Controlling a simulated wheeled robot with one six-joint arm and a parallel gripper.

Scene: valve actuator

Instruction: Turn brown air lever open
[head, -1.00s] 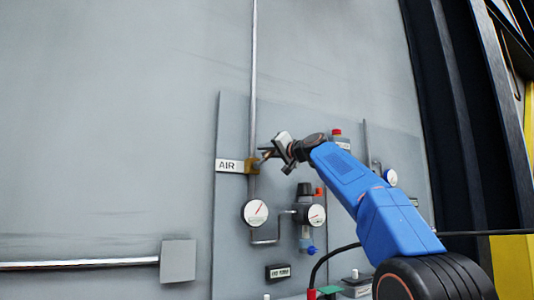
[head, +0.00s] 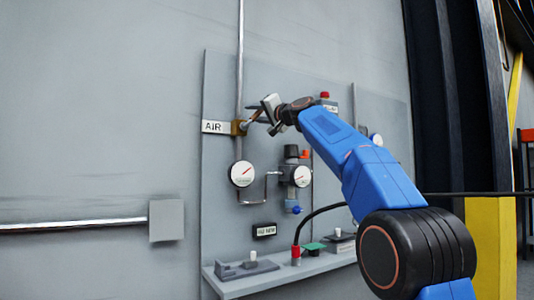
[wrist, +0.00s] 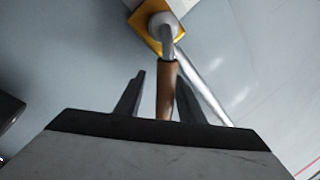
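The brown air lever (wrist: 167,92) shows in the wrist view, joined by a grey bent stem to a brass-yellow valve body (wrist: 176,14). In the head view the valve body (head: 238,128) sits on the vertical pipe beside the white AIR label (head: 215,127). The lever (head: 253,117) points up and to the right there. My gripper (wrist: 160,82) is open, with one finger on each side of the lever. A gap shows at the left finger; the right finger is close, and I cannot tell whether it touches. The lever's lower end is hidden by my gripper's body.
Below the valve are a round gauge (head: 242,174), a regulator with a second gauge (head: 302,176) and a red-orange knob (head: 304,154). A shelf (head: 235,285) juts out at the bottom. A horizontal pipe (head: 75,226) ends in a grey box at left.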

